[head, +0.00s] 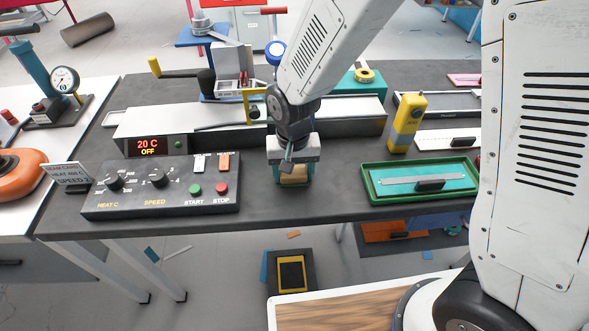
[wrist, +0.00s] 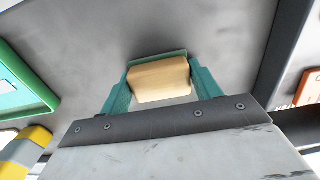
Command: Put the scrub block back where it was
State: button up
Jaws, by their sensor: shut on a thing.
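The scrub block (head: 294,175) is a tan block with a green layer on one side. In the head view it is below my gripper (head: 292,166), at the middle front of the dark bench. In the wrist view the scrub block (wrist: 160,80) sits between the two teal fingers of my gripper (wrist: 160,86), which is shut on it. The green layer shows at its far side, facing the bench. Whether the block touches the bench top or hangs just above it, I cannot tell.
A control panel (head: 160,188) with dials and buttons stands to the left. A green tray (head: 373,195) with a teal sheet lies to the right. A yellow and grey device (head: 405,124) stands behind it. A long metal-topped machine (head: 345,110) is behind the block.

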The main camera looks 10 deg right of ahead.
aim_at(294, 171)
jog(key=shift+f, duration=0.1)
jog(key=o, duration=1)
jog(key=shift+c, duration=0.2)
notch_tip(294, 171, up, 12)
jog(key=shift+r, duration=0.25)
